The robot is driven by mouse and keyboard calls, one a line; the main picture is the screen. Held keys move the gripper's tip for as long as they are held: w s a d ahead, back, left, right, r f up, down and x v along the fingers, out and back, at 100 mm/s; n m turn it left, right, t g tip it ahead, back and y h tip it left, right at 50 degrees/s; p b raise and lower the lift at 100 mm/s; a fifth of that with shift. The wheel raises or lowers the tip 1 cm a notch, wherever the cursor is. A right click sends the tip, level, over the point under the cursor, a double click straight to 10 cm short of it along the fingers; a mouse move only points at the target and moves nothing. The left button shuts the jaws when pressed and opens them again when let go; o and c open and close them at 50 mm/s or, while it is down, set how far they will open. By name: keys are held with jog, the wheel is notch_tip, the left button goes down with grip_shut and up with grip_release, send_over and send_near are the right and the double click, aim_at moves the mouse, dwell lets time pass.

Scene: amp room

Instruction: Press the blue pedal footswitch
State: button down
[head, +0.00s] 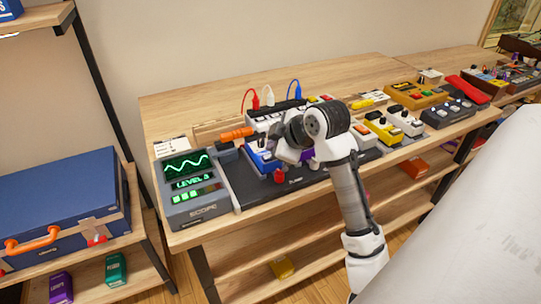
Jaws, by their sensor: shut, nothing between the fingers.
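The blue pedal (259,158) sits on the dark pedal board on the bench, left of my arm's wrist. Its right part is hidden behind my gripper (284,160). My gripper is shut and empty, pointing down at the right side of the blue pedal. The fingertips are small and partly lost against the pedals, so I cannot tell whether they touch it. The footswitch itself cannot be made out.
A scope (191,187) with a green screen stands left of the pedal board (240,188). A white pedal (393,121), a yellow pedal (383,131) and others stand to the right. A blue case (60,208) is at left.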

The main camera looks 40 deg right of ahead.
jog(key=shift+f+b, duration=0.35)
jog(key=shift+f, duration=0.05)
jog(key=shift+f+b, duration=0.4)
jog(key=shift+f, duration=0.1)
dwell(1.0)
jog(key=shift+r, duration=0.1)
jog(key=shift+r+p, duration=0.6)
jog(key=shift+r, duration=0.15)
jog(key=shift+r+p, duration=1.85)
jog(key=shift+r, duration=0.7)
